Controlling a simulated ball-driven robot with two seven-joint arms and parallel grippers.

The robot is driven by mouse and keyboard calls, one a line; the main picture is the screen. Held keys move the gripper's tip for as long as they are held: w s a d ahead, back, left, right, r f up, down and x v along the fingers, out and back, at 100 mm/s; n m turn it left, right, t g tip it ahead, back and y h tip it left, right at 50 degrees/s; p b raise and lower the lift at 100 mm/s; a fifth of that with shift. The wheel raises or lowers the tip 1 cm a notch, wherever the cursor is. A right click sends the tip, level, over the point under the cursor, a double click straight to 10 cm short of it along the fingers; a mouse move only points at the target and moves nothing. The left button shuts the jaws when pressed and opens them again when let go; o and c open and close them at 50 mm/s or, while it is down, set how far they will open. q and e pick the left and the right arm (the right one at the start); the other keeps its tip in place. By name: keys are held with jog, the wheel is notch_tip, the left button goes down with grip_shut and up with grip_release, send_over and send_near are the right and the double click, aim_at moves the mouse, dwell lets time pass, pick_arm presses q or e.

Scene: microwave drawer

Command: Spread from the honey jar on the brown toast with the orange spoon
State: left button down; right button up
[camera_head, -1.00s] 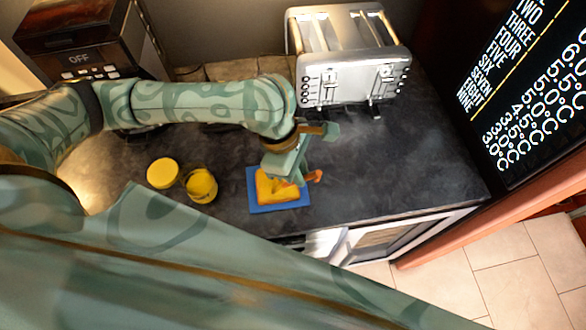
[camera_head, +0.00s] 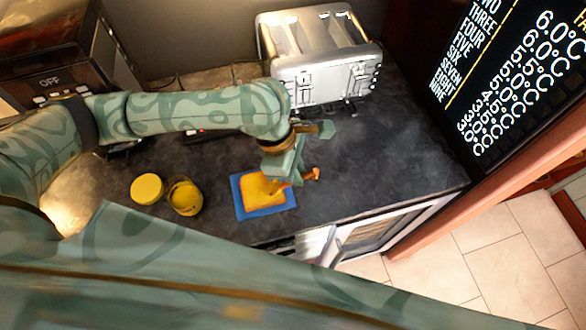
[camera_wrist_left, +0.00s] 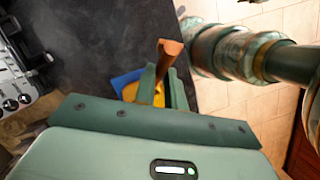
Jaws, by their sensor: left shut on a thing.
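My left gripper (camera_head: 286,178) is shut on the orange spoon (camera_head: 312,174), whose handle end sticks out to the right. In the left wrist view the spoon (camera_wrist_left: 168,52) stands up between the fingers (camera_wrist_left: 163,88). The spoon's lower end is over or on the toast (camera_head: 258,190); I cannot tell if it touches. The toast has a yellow-orange top and lies on a blue board (camera_head: 262,211). The open honey jar (camera_head: 185,198) stands to the left of the board, yellow inside. My right gripper is not in view.
A round yellow lid (camera_head: 147,188) lies left of the jar. A silver toaster (camera_head: 325,75) stands at the back, and a coffee machine (camera_head: 60,65) at the back left. The dark counter (camera_head: 400,150) is clear on the right, up to its front edge.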

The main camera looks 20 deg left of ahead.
pick_arm(q)
jog(key=shift+a, duration=0.1)
jog(key=shift+s+a+f, duration=0.1)
jog(key=shift+s+a, duration=0.65)
jog(key=shift+a, duration=0.35)
jog(key=shift+a, duration=0.1)
jog(key=shift+s+a+b, duration=0.45)
jog(key=shift+s+a, duration=0.3)
jog(key=shift+a, duration=0.35)
